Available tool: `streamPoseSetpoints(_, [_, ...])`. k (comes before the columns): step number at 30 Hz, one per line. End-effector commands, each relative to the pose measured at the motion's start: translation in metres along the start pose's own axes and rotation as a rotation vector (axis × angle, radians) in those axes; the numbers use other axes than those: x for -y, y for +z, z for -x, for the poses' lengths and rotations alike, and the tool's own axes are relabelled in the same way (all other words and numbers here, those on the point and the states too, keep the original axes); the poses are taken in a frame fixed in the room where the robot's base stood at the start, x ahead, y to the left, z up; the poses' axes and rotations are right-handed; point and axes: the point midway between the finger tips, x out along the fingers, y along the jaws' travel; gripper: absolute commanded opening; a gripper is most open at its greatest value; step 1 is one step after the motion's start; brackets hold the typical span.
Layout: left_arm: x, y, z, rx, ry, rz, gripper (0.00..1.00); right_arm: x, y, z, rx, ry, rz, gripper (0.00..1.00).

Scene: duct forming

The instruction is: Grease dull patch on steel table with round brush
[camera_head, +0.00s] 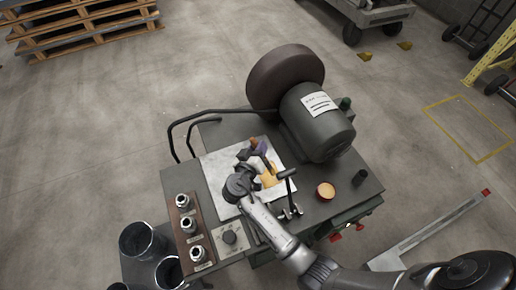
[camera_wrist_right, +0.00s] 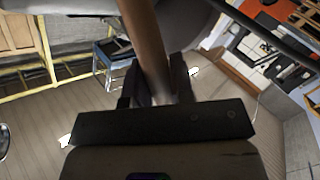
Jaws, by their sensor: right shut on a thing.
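The steel table (camera_head: 182,178) carries a pale grey patch (camera_head: 218,165) in its middle. A yellow-orange smear (camera_head: 269,180) lies on the right part of that patch. My right gripper (camera_head: 256,152) is above the patch, shut on the round brush. The brush's brown wooden handle (camera_wrist_right: 147,42) runs up between the fingers (camera_wrist_right: 158,92) in the right wrist view. The brush's bristles are hidden or too small to make out, so contact with the patch cannot be told. My left gripper is not in view.
A large grinder with a round wheel (camera_head: 283,76) and grey motor (camera_head: 322,128) stands at the table's back. A dark lever (camera_head: 287,188) rises right of the patch. A rack of metal fittings (camera_head: 190,226) is at the left. Dark buckets (camera_head: 141,240) stand at the lower left.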

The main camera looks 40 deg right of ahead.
Motion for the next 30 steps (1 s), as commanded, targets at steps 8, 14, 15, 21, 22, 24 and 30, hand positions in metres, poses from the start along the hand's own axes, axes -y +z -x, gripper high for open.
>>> streamPoseSetpoints(8, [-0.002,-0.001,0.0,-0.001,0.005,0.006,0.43,-0.001,-0.001,0.0,0.0,0.0,0.0,0.0])
streamPoseSetpoints(14, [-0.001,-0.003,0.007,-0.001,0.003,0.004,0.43,-0.007,-0.011,0.002,0.0,0.0,-0.002,0.0])
streamPoseSetpoints(15, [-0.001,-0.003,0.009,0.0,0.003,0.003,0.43,-0.009,-0.014,0.002,0.0,0.0,-0.002,0.0])
streamPoseSetpoints(21, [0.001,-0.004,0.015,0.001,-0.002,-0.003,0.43,-0.016,-0.025,0.004,0.0,0.0,-0.001,0.0])
streamPoseSetpoints(22, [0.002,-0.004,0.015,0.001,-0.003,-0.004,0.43,-0.016,-0.025,0.004,0.0,0.0,0.0,0.0])
streamPoseSetpoints(24, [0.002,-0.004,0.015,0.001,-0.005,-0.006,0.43,-0.016,-0.025,0.004,0.0,0.0,0.0,0.0])
streamPoseSetpoints(30, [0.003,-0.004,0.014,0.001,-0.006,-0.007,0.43,-0.016,-0.025,0.004,0.0,0.0,0.0,0.0])
